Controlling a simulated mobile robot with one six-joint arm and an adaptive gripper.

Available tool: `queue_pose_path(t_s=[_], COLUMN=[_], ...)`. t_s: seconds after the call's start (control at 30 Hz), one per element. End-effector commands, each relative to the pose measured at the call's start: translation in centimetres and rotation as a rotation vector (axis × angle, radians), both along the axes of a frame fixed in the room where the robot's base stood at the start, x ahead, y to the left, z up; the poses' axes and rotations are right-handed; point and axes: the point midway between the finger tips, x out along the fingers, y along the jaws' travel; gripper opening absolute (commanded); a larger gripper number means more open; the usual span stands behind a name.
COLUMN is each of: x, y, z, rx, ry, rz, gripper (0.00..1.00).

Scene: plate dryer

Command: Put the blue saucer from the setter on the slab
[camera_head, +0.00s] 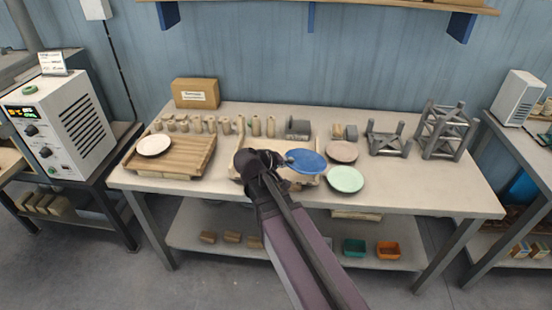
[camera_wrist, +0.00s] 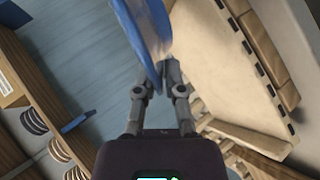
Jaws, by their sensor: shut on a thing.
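The blue saucer (camera_head: 306,161) is in my gripper (camera_head: 285,161), above the middle of the table in the head view. In the wrist view the saucer (camera_wrist: 143,30) stands nearly edge-on, and my gripper (camera_wrist: 166,78) is shut on its rim. A pale wooden holder (camera_head: 236,172), which may be the setter, is partly hidden behind my arm and the saucer. A slatted wooden board (camera_head: 185,158), which may be the slab, lies at the table's left with a white saucer (camera_head: 154,144) on its left part.
A pink saucer (camera_head: 342,151) and a mint green saucer (camera_head: 346,179) lie just right of the blue one. Several small cylinders (camera_head: 211,124) and a cardboard box (camera_head: 196,93) stand behind. Grey lattice frames (camera_head: 443,130) stand at right. The table's front right is clear.

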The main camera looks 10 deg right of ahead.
Motion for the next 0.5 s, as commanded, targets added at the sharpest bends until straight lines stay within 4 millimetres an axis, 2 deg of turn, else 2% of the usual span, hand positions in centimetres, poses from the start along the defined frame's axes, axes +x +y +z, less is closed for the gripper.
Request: queue_pose_path(t_s=[0.27, 0.37, 0.5], x=[0.5, 1.3, 3.0], y=[1.3, 2.4, 5.0], z=[-0.3, -0.8, -1.8], rx=[-0.005, -0.015, -0.038], ry=[-0.001, -0.004, -0.011], rz=[0.014, 0.022, 0.037], gripper=[0.0, 0.0, 0.0])
